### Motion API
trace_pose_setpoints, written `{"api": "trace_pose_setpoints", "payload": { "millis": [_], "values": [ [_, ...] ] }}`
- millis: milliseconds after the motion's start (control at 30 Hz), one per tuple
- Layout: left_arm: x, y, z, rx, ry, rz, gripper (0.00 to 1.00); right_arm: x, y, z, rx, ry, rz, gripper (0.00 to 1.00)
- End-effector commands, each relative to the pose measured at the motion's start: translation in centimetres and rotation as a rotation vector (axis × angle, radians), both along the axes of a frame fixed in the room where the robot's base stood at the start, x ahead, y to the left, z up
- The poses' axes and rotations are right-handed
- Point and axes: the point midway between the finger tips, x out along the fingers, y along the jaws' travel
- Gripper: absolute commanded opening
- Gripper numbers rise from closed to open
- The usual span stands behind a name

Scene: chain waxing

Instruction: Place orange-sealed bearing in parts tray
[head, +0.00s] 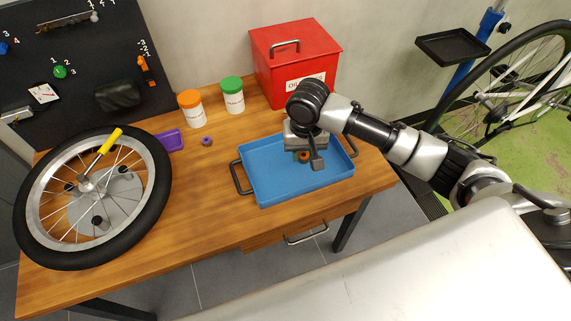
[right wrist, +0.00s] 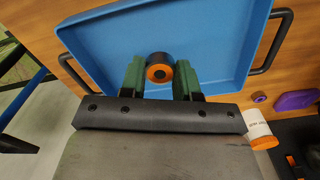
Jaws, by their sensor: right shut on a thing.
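The orange-sealed bearing (head: 305,156) is a small dark ring with an orange face. It also shows in the right wrist view (right wrist: 159,68), between two green fingertips. My right gripper (head: 305,158) is shut on it, over the inside of the blue parts tray (head: 270,185). The tray has a raised rim and dark side handles, and its visible floor is bare. I cannot tell whether the bearing touches the tray floor. My left gripper is not in view.
A purple-sealed bearing (head: 207,141) lies on the wooden table (head: 205,190) left of the tray. Orange-lidded (head: 191,109) and green-lidded (head: 232,95) jars and a red box (head: 292,65) stand behind. A wheel (head: 93,197) lies at the left, with a yellow-handled tool (head: 109,142) on it.

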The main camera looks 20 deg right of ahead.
Motion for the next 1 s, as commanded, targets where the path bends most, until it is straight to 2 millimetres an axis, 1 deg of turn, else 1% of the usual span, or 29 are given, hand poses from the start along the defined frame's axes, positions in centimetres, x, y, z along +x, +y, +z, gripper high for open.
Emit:
{"api": "trace_pose_setpoints", "payload": {
  "millis": [33, 133, 200, 333, 467, 600, 700, 800, 1000],
  "values": [
    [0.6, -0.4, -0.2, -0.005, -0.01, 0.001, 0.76, 0.9, 1.1, -0.8, 0.003, -0.001, 0.001, 0.08],
    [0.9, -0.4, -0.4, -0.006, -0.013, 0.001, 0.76, 2.2, 2.8, -2.1, 0.002, -0.001, 0.0, 0.08],
    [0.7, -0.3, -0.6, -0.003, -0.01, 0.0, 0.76, 3.0, 3.8, -2.9, 0.0, -0.001, 0.0, 0.08],
    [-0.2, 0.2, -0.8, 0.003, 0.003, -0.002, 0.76, 4.0, 4.9, -3.8, 0.001, 0.0, -0.002, 0.08],
    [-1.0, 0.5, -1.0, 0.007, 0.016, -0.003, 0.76, 4.3, 5.3, -4.5, -0.001, 0.0, -0.002, 0.08],
    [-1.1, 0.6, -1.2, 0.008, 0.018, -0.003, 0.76, 4.2, 5.2, -6.7, -0.003, 0.002, -0.002, 0.08],
    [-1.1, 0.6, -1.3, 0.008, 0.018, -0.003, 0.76, 4.2, 5.2, -7.8, -0.002, 0.0, -0.002, 0.08],
    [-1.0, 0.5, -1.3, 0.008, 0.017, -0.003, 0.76, 4.2, 5.2, -8.1, -0.001, -0.002, -0.001, 0.08],
    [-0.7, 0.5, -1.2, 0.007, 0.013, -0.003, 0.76, 4.2, 5.2, -8.1, -0.001, -0.002, -0.001, 0.08]
  ]
}}
